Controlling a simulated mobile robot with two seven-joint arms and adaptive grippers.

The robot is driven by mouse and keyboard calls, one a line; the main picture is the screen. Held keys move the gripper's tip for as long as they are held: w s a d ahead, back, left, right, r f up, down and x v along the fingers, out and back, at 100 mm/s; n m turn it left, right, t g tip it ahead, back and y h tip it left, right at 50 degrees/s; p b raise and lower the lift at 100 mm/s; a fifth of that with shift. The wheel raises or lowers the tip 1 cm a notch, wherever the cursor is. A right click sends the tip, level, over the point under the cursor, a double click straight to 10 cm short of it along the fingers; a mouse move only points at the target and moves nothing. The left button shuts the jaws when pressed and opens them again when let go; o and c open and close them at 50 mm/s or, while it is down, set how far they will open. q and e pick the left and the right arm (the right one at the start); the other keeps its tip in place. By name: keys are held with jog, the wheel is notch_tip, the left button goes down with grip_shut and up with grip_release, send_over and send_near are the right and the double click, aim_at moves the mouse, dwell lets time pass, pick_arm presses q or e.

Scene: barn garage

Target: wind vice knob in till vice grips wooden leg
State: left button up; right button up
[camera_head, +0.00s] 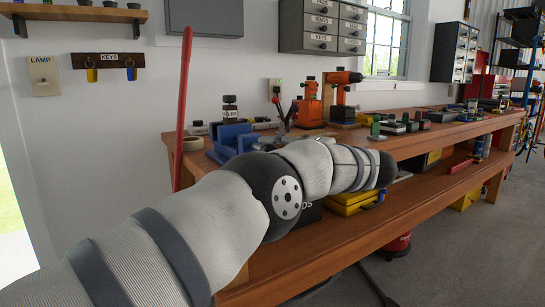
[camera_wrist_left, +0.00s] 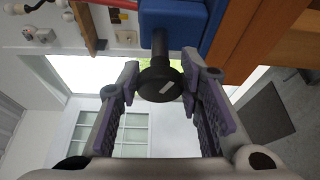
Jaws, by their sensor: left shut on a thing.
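The blue vice (camera_head: 232,138) stands at the near left end of the workbench. It also shows at the top of the left wrist view (camera_wrist_left: 186,22). Its dark screw ends in a round black knob (camera_wrist_left: 160,82). My left gripper (camera_wrist_left: 160,74) has a finger on each side of the knob and is shut on it. In the head view my arm crosses in front of the bench and hides the gripper and knob. I cannot make out the wooden leg, or whether the vice jaws touch it. My right gripper is not in view.
The wooden workbench (camera_head: 415,141) runs away to the right, with orange drills (camera_head: 308,102) and small tools on it. A yellow case (camera_head: 352,201) sits on its lower shelf. A red pole (camera_head: 183,105) stands upright left of the vice. Floor (camera_head: 455,255) is clear at front right.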

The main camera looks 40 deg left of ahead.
pick_arm(q)
jog(key=m+y, duration=0.1)
jog(key=m, duration=0.1)
jog(key=shift+f+m, duration=0.1)
jog(key=shift+m, duration=0.2)
jog(key=shift+m+t+y+p, duration=0.4)
jog(key=shift+m+y, duration=0.3)
jog(key=shift+m, duration=1.2)
jog(key=shift+f, duration=0.1)
jog(key=o, duration=1.1)
jog(key=d+f, duration=0.1)
jog(key=d, duration=0.6)
jog(key=shift+s+d+f, duration=0.15)
jog(key=shift+s+d, duration=0.05)
jog(key=shift+s, duration=0.05)
